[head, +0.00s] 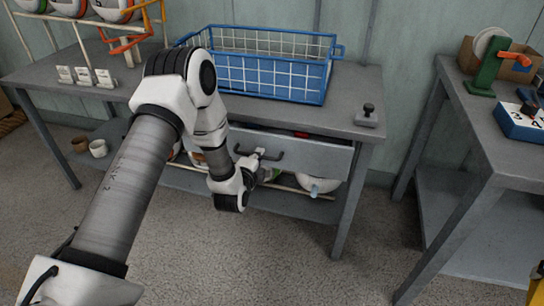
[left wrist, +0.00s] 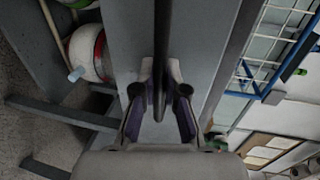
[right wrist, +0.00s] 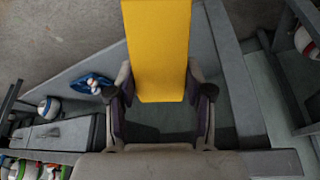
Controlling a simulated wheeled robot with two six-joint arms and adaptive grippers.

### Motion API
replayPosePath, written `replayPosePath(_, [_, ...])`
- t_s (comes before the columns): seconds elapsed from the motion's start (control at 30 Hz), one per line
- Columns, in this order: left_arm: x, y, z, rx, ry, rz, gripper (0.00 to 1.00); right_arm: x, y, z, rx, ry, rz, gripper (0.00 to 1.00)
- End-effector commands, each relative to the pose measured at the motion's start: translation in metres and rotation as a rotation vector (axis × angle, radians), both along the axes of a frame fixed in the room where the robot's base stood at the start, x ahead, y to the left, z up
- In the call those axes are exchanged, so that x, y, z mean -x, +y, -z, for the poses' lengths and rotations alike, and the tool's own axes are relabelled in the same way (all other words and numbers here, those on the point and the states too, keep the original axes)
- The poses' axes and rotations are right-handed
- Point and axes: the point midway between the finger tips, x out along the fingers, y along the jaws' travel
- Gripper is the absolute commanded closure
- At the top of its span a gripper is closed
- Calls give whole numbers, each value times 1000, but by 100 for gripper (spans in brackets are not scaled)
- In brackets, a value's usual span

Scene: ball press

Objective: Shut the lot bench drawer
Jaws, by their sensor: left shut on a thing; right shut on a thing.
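The lot bench drawer (head: 320,160) is a grey front under the bench top (head: 180,105). It stands partly out, with a narrow opening above it where something red shows. My left gripper (head: 256,165) is at the dark bar handle (head: 272,155). In the left wrist view the gripper (left wrist: 160,92) is shut on the handle (left wrist: 161,45), with a finger on each side, against the grey drawer front (left wrist: 128,30). In the right wrist view my right gripper (right wrist: 160,90) is shut on a flat yellow block (right wrist: 158,45). The right gripper is outside the head view.
A blue wire basket (head: 270,80) and a small black-knobbed piece (head: 368,115) stand on the bench. Balls (head: 318,182) lie on the shelf below. A second bench (head: 480,130) stands at right. Floor between the benches is clear.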

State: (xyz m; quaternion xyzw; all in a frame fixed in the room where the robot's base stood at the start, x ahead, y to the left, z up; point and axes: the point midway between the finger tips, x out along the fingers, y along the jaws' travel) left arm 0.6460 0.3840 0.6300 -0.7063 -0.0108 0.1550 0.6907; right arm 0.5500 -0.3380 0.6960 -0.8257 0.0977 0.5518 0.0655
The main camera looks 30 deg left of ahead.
Motion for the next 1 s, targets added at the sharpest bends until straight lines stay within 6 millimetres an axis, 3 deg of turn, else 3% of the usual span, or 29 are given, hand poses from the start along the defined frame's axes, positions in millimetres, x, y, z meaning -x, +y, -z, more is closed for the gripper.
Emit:
replayPosePath(0.3, [-41,10,0,0,-1,0,100,0,0,-3,0,0,0,89])
replayPosePath(0.6, [-45,11,-1,0,-2,0,100,0,0,-3,0,0,0,89])
replayPosePath(0.63, [-45,11,-1,-1,-3,0,79,0,0,-3,0,0,0,89])
replayPosePath(0.7, [-45,11,-1,0,-2,0,63,0,0,-3,0,0,0,89])
replayPosePath(1.0, [-44,11,0,0,-1,0,63,0,0,-3,0,0,0,89])
